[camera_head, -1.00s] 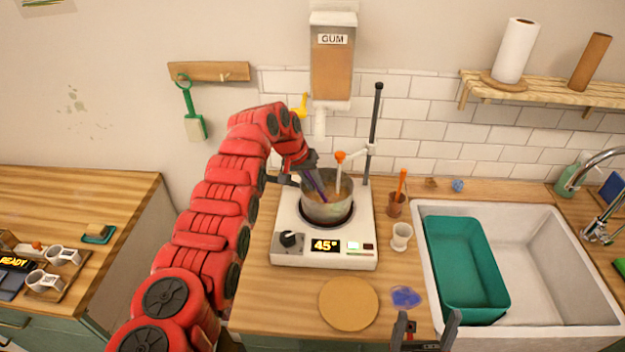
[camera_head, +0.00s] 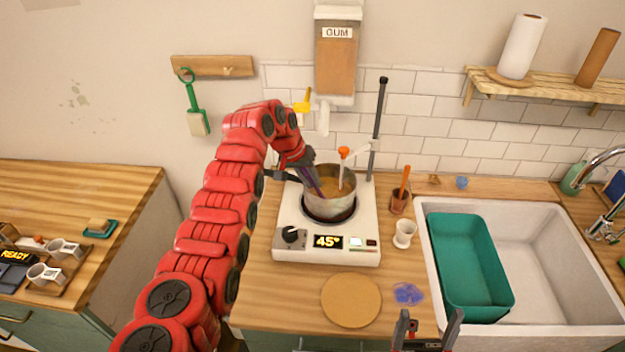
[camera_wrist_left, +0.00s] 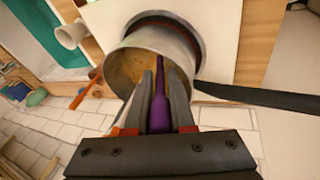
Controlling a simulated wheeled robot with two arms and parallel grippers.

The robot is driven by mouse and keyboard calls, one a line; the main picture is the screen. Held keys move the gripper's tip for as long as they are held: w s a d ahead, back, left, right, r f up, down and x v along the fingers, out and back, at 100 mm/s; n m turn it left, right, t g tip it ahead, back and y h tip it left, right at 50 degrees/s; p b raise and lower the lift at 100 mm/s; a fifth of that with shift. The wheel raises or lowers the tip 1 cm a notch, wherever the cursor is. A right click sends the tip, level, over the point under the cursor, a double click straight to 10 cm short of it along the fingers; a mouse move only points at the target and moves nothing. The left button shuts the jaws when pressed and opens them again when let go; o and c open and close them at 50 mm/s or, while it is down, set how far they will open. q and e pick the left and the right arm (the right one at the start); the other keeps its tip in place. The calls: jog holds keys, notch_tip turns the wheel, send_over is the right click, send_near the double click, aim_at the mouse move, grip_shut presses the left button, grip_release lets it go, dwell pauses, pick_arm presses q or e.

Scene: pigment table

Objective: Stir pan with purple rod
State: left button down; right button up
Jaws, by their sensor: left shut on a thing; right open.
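The metal pan (camera_head: 333,199) stands on the white hot plate (camera_head: 290,246), whose display reads 45°. It holds a brownish-orange content. My left gripper (camera_head: 304,168) is shut on the purple rod (camera_head: 315,183) at the pan's left rim, and the rod slants down into the pan. In the left wrist view the rod (camera_wrist_left: 159,105) sits between the fingers of my gripper (camera_wrist_left: 160,95) and reaches into the pan (camera_wrist_left: 150,55). The rod's lower tip is hidden or unclear. My right gripper (camera_head: 428,328) is open and empty at the bottom edge.
An orange-topped probe (camera_head: 343,153) on a stand (camera_head: 378,125) dips into the pan. A white cup (camera_head: 404,234), a brown cup with an orange rod (camera_head: 398,202), a round cork mat (camera_head: 351,300) and a blue-purple stain (camera_head: 408,294) lie near. The sink (camera_head: 530,250) holds a green tub (camera_head: 468,285).

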pick_arm(q)
jog(key=shift+w+d+b, duration=0.15)
jog(key=shift+d+b, duration=0.35)
jog(key=shift+d, duration=0.45)
jog(key=shift+w+d+b, duration=0.1)
jog(key=shift+d+b, duration=0.35)
jog(key=shift+d, duration=0.45)
